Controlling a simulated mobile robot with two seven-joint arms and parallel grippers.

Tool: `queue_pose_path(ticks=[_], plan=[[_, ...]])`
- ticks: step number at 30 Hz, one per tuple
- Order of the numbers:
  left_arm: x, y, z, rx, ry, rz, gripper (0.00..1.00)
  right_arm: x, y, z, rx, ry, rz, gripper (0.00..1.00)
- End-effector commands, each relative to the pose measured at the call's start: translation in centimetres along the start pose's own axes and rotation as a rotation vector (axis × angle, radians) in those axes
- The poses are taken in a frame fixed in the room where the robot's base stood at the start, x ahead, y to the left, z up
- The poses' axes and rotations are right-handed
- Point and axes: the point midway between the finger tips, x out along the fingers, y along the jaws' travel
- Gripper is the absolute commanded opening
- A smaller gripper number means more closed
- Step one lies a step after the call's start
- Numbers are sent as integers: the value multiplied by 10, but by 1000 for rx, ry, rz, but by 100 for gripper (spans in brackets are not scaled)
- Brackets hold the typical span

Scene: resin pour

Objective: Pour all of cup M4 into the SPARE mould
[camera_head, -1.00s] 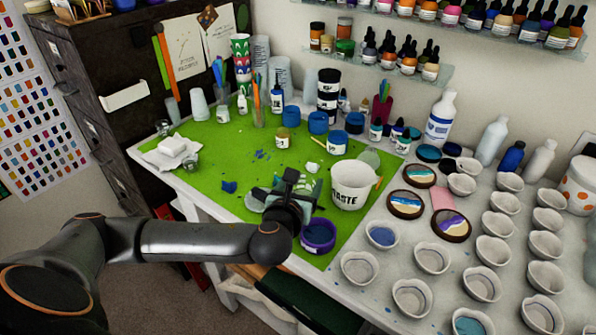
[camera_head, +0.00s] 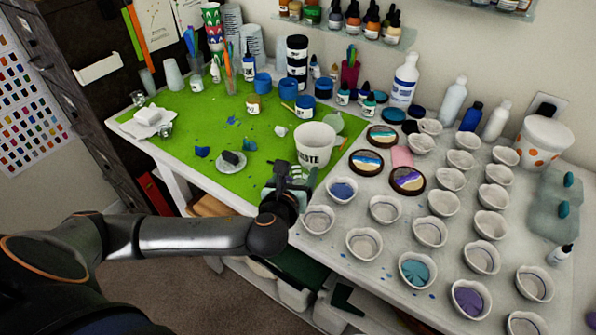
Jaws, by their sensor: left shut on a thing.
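My left gripper (camera_head: 284,183) is at the front edge of the green mat, just in front of the white waste bucket. It is shut on a pale greenish cup (camera_head: 303,196), which the fingers mostly hide. I cannot read a label on this cup, so I cannot tell if it is M4. Rows of white moulds stand on the table to the right. The nearest, a mould with blue in it (camera_head: 342,190), is just right of the gripper. I cannot make out which mould is SPARE. My right gripper is not in view.
The waste bucket (camera_head: 316,148) stands behind the gripper. A teal-filled mould (camera_head: 415,270) and a purple-filled mould (camera_head: 469,299) are at the front right. A dark lump sits on a pale disc (camera_head: 222,166) on the mat (camera_head: 205,125).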

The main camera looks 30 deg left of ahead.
Motion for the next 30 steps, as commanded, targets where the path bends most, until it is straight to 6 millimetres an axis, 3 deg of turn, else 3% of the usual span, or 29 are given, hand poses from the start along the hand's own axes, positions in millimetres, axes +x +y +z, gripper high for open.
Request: queue_pose_path(ticks=[11, 18, 21, 30], plan=[[7, 20, 0, -537, 233, -163, 16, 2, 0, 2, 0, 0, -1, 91], [13, 24, -11, -761, 327, -234, 16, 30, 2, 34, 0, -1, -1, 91], [10, 21, -4, -771, 332, -240, 16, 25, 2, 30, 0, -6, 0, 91], [13, 26, -9, -878, 377, -273, 16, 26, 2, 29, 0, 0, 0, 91]])
